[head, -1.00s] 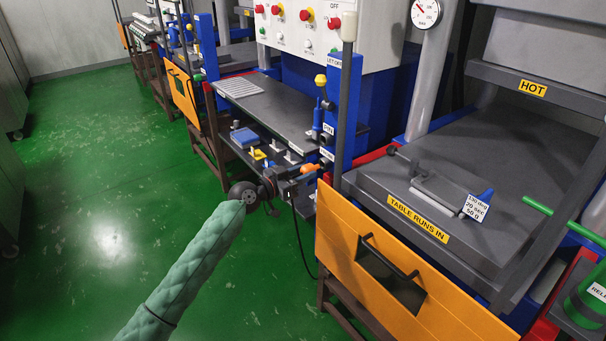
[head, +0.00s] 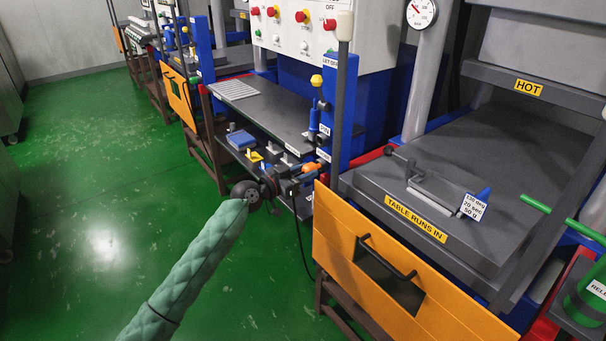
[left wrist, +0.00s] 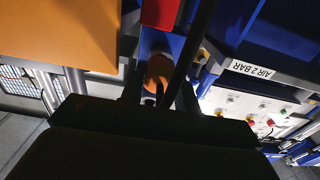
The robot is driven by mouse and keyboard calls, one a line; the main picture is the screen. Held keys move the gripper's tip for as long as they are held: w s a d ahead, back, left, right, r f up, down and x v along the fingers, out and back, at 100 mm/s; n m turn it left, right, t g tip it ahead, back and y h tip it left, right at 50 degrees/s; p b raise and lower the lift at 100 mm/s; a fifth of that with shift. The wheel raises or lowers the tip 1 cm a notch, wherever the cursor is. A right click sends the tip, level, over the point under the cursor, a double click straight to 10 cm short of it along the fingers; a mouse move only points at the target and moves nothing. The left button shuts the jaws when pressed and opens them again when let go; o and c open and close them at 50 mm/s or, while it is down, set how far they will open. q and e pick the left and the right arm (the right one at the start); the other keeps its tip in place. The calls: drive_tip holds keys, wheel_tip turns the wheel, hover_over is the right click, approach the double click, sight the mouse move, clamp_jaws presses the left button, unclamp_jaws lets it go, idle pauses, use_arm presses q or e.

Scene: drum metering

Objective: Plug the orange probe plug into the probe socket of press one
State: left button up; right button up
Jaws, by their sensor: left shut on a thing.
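The orange probe plug (head: 313,168) is held out at the end of my left gripper (head: 298,176), low in front of the blue post (head: 338,110) of the press. My left gripper is shut on the plug. In the left wrist view the rounded orange plug (left wrist: 158,72) sits between the dark fingers, against a blue surface, with a dark cable or rod crossing beside it. A black cable (head: 299,235) hangs below the gripper. I cannot make out the probe socket, or whether the plug touches anything. My right gripper is not in view.
An orange front panel (head: 345,240) with a dark handle stands just right of the gripper. A grey shelf (head: 270,110) and a lower shelf with a blue block (head: 241,139) lie behind. An AIR 2 BAR label (left wrist: 252,69) shows in the wrist view. Green floor at left is clear.

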use_arm(q)
drive_tip(key=shift+w+d+b, duration=0.35)
drive_tip(key=shift+w+d, duration=0.05)
drive_tip(key=shift+d, duration=0.15)
drive_tip(key=o, duration=1.2)
drive_tip(key=shift+b+v, duration=0.55)
drive_tip(key=shift+v, duration=3.3)
